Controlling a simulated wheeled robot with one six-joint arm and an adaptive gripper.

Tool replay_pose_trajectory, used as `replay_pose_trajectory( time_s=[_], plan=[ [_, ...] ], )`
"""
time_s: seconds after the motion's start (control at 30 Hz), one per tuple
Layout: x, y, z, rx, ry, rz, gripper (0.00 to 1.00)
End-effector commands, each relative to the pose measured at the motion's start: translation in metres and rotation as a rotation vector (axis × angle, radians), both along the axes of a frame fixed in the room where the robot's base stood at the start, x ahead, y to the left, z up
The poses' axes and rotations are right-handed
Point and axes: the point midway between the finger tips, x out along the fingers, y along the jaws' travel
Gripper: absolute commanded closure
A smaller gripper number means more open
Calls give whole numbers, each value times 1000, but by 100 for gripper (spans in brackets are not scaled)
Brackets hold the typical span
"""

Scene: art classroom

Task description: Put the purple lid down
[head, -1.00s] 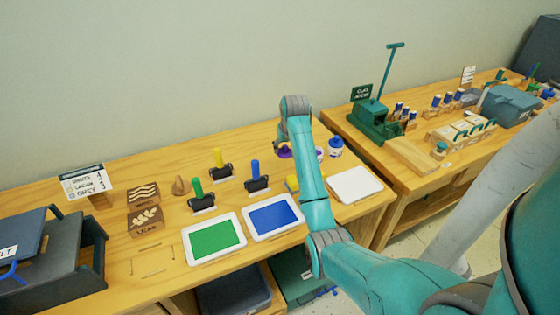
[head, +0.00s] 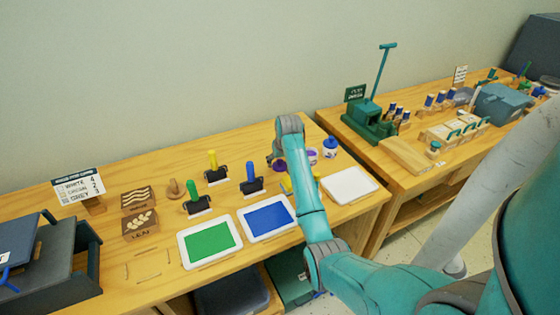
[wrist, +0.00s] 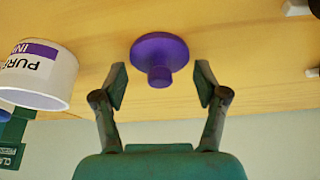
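The purple lid (wrist: 160,55) shows in the wrist view as a round disc with a knob, resting on the wooden table. My gripper (wrist: 161,84) is open, with one finger on each side of the knob and a clear gap to both; nothing is held. In the head view my gripper (head: 275,158) is low over the back of the table, and the lid cannot be made out clearly there. A white jar with a purple ink label (wrist: 38,75) stands left of the lid in the wrist view, open at its rim; it also shows in the head view (head: 312,157).
A blue-and-white bottle (head: 330,147) stands beside the jar. Green (head: 209,241) and blue (head: 266,218) ink trays and a white tray (head: 349,185) lie along the front. Rollers with green, yellow and blue handles stand left of my arm. A second table (head: 405,155) is at right.

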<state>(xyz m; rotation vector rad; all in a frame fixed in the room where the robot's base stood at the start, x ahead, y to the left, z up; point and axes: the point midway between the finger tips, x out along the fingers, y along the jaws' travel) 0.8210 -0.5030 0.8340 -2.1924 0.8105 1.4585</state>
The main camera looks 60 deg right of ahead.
Motion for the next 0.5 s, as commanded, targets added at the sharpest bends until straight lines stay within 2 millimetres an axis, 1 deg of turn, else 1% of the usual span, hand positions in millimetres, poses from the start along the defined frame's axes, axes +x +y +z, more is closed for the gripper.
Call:
replay_pose_trajectory(
  time_s=[0.33,0.43,0.5],
  plan=[
    [0,0,2,-1,-1,0,19],
    [-1,1,9,-2,-2,0,19],
    [-4,3,17,-2,-2,0,19]
  ],
)
